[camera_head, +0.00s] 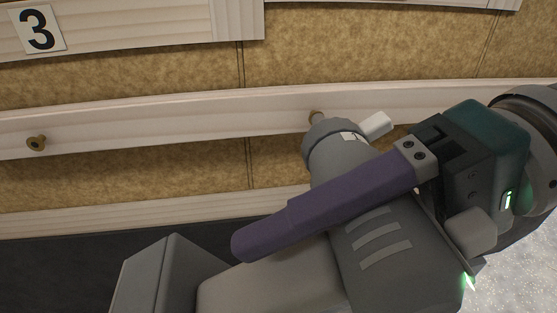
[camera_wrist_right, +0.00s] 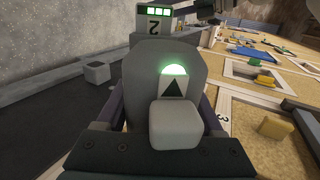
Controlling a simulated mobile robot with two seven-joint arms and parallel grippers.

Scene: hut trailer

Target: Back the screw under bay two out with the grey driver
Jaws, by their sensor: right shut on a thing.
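The grey driver (camera_head: 345,160) is held in my right gripper (camera_head: 335,215), whose purple finger lies along its body. In the right wrist view the driver body (camera_wrist_right: 170,65) shows a lit green lamp above a dark upward triangle, and a pale block. The driver's nose points up at the pale rail. A brass-coloured screw (camera_head: 316,116) shows at the nose, on the rail; I cannot tell if the bit is seated in it. No bay two label shows in the head view. My left gripper is out of view.
Another brass screw (camera_head: 37,143) stands out of the pale rail (camera_head: 180,115) at the left, below the plate with a 3 (camera_head: 38,29).

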